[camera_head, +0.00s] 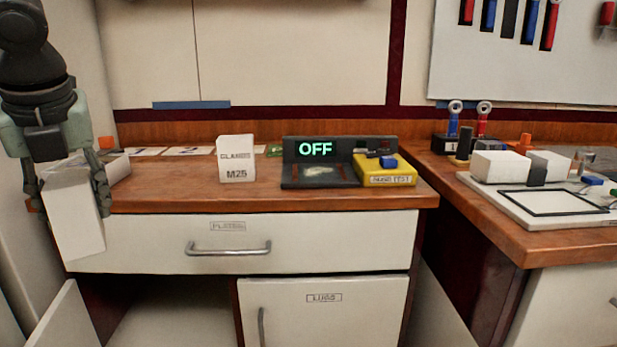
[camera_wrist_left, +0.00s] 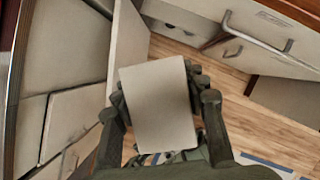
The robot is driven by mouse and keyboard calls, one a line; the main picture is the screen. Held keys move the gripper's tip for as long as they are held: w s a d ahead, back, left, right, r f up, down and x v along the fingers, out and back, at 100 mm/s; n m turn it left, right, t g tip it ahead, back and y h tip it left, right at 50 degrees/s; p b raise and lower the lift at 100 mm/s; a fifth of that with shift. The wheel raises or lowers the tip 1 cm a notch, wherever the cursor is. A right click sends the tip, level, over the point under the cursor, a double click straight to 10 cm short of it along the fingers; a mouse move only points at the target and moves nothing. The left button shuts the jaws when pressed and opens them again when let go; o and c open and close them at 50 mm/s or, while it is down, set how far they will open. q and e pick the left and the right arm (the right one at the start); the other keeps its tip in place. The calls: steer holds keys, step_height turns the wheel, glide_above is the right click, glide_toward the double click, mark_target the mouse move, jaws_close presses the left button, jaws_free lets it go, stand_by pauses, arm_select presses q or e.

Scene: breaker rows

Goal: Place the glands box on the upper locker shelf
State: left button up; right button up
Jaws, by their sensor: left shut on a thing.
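A white box with its label hidden (camera_head: 78,228) hangs tilted in my left gripper (camera_head: 70,202), in front of the counter's left end. In the left wrist view the gripper's fingers (camera_wrist_left: 157,95) close on both sides of this plain box (camera_wrist_left: 158,112). A white box labelled GLANDS M25 (camera_head: 236,160) stands upright on the wooden counter, apart from the gripper. I cannot tell from its visible faces what the held box is labelled. The upper locker shelf is not clearly identifiable. My right gripper is not in view.
A tester reading OFF (camera_head: 318,150) and a yellow device (camera_head: 385,170) stand on the counter. Below are a closed drawer (camera_head: 150,246), a door labelled LUGS (camera_head: 325,310), and an open compartment with an open door (camera_head: 62,318). A side bench (camera_head: 530,240) stands right.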

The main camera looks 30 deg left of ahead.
arm_select(q)
steer(key=w+d+f+m+t+h+p, duration=0.1)
steer(key=w+d+f+m+h, duration=0.5)
steer(key=m, duration=0.5)
steer(key=w+d+f+m+h, duration=0.1)
steer(key=w+d+f+m, duration=0.15)
steer(key=f+m, duration=0.7)
steer(key=w+d+f+m+g+y, duration=0.1)
steer(key=w+d+f+m+g, duration=0.1)
steer(key=d+m, duration=0.4)
steer(key=w+d+f+m+g+y+p, duration=0.1)
steer(key=w+d+f+m+g, duration=0.1)
steer(key=d+m, duration=0.5)
steer(key=w+d+f+m+g+y+p, duration=0.1)
steer(key=w+d+m, duration=0.4)
steer(key=m, duration=1)
steer(key=d+f+g, duration=0.1)
steer(key=d+g, duration=0.1)
steer(key=shift+w+d+g, duration=0.15)
steer(key=shift+w+g, duration=0.05)
steer(key=shift+g, duration=0.1)
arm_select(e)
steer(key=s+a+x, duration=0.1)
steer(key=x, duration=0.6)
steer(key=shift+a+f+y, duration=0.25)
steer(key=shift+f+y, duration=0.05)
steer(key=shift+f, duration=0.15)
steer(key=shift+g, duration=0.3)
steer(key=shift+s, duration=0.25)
